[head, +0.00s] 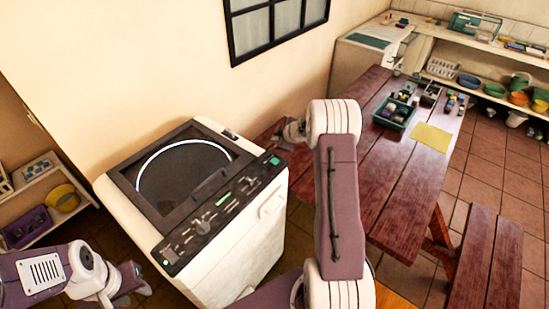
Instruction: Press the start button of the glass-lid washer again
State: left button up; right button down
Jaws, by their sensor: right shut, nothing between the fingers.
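The glass-lid washer (250,243) is white with a dark top and stands against the wall, its lid (186,172) down. Its black control panel (215,218) slopes along the front edge, with a lit green display (222,199). A green square button (274,161) is at the panel's right end, and a small round green-lit spot (166,262) is at its left end. I cannot read which is start. My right gripper (280,137) is shut and empty, just beyond the panel's right end, partly hidden by my arm. My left gripper (137,279) is low left of the washer; its jaw opening is unclear.
A red wooden table (402,180) with a green crate (394,113) and a yellow cloth (431,137) stands to the right, with a bench (487,255) beside it. A low shelf (40,190) with a yellow bowl (62,198) is at left. Wall shelves with bowls are at back right.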

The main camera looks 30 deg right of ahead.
jog(key=shift+f, duration=0.1)
jog(key=b, duration=0.9)
send_over(276, 162)
notch_tip(276, 162, down, 8)
jog(key=shift+r, duration=0.1)
jog(key=shift+f, duration=0.45)
dwell(1.1)
jog(key=shift+f+b, duration=0.35)
jog(key=shift+f, duration=0.05)
